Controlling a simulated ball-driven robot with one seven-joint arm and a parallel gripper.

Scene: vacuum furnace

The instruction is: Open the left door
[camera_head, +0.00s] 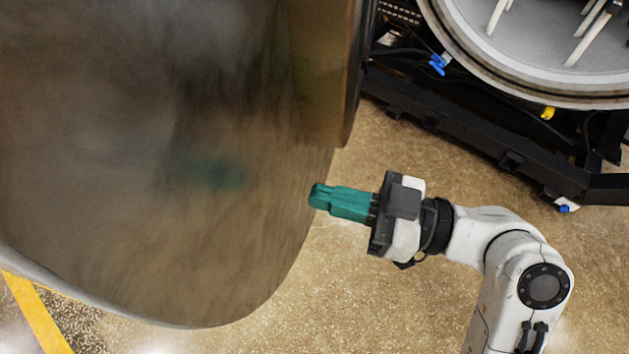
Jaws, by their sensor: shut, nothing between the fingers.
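A large brushed-metal door (140,190) with a rounded lower edge fills the left of the head view. It stands swung away from the round furnace chamber (550,60) at the upper right. My gripper (318,195) has green fingers that are shut and empty. Its tips are at the door's right edge in the picture, and I cannot tell whether they touch it. A blurred green reflection of the fingers shows on the door's metal face. The door's handle and hinge cannot be made out.
A black frame (470,130) runs below the chamber, with cables and a blue valve handle (438,63) above it. Speckled floor (350,290) is clear below the gripper. A yellow floor line (35,315) lies at the lower left.

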